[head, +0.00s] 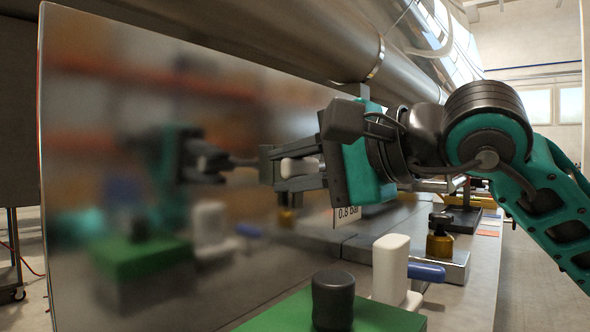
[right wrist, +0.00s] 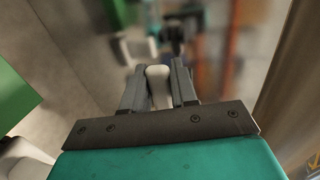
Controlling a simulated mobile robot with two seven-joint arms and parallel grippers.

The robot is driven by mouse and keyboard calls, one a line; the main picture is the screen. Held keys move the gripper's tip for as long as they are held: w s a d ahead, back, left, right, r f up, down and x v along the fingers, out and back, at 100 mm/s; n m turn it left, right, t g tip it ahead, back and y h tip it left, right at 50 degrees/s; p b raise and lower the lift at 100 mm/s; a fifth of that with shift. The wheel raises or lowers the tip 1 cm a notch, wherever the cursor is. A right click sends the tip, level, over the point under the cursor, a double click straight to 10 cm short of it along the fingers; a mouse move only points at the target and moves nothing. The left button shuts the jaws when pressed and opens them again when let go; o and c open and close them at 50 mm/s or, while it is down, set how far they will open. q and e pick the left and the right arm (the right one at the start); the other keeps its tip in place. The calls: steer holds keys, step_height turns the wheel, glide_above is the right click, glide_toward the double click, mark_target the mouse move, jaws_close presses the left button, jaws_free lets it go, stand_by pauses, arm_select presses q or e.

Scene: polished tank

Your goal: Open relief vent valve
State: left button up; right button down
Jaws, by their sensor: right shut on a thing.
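My right gripper (head: 284,170) reaches in from the right at mid-height, in front of the polished tank wall (head: 90,120). Its fingers are closed on a pale, rounded handle (head: 302,166), which I take to be the relief vent valve's. In the right wrist view the handle (right wrist: 158,84) shows between the two grey fingers (right wrist: 160,92). The valve's body is hidden behind the gripper, so I cannot tell how far it is turned. A "0.8 Bar" label (head: 348,213) shows just below the gripper. My left gripper is not in view.
Below stand a white block (head: 390,268) with a blue lever (head: 427,271), a black knob (head: 333,299) on a green plate (head: 380,318), and a brass fitting (head: 439,242). A steel pipe (head: 330,40) runs overhead. The tank wall mirrors my arm.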

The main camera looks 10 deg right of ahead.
steer(key=shift+f, duration=0.15)
stand_by(0.3)
steer(key=c, duration=1)
jaws_free()
steer(key=v, duration=1.3)
steer(key=shift+p, duration=0.35)
